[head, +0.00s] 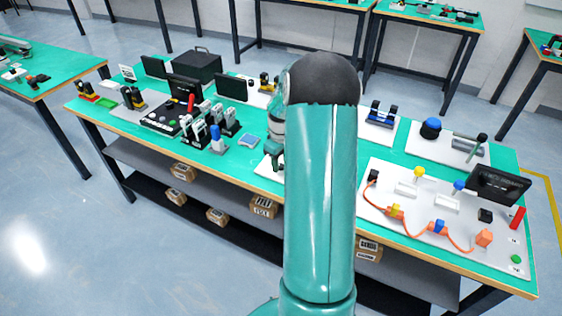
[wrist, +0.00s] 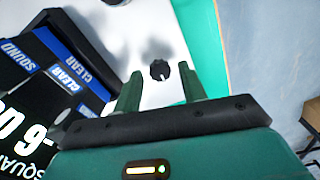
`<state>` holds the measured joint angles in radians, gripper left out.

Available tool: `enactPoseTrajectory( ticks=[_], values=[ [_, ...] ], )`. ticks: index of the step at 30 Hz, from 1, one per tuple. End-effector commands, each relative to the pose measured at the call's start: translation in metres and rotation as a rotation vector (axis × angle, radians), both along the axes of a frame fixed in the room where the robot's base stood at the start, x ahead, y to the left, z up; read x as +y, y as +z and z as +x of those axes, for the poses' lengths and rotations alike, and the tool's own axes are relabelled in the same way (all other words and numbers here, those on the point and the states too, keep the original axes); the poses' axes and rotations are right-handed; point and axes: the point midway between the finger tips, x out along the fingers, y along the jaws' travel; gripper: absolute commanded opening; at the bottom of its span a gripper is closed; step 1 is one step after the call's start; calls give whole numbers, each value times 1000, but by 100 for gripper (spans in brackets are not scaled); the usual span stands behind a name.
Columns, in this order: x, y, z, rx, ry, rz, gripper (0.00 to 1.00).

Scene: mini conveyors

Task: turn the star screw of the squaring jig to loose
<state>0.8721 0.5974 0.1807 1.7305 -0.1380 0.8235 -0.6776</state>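In the wrist view, my gripper (wrist: 160,75) points down with its two green fingers apart. A small dark star-shaped screw head (wrist: 159,70) shows between the fingertips, with a visible gap on each side. I cannot tell its height relative to the tips. A dark blurred shadow lies beside it on the white plate (wrist: 125,20). A black panel (wrist: 22,118), lettered "SQUAR" in part, stands at the left, its lower part hidden by my gripper. In the head view, my arm covers most of the gripper and the squaring jig cannot be made out.
Blue labels reading "CLEAR" (wrist: 76,69) and "SOUND" sit left of the fingers. The green table edge (wrist: 205,45) runs close on the right. In the head view, a cable board (head: 400,225) lies right of my arm and a blue-topped device (head: 218,140) left.

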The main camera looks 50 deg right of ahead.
Motion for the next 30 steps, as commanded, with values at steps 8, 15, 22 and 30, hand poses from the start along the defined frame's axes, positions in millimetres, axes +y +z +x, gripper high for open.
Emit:
enactPoseTrajectory(
  ticks=[8, 15, 22, 30],
  values=[
    [0, -1, 0, 1, 0, 1, 46],
    [0, 20, 0, 0, -1, -2, 46],
    [0, 69, 0, -1, 0, -3, 46],
    [0, 121, 0, -1, 0, -1, 46]
  ],
)
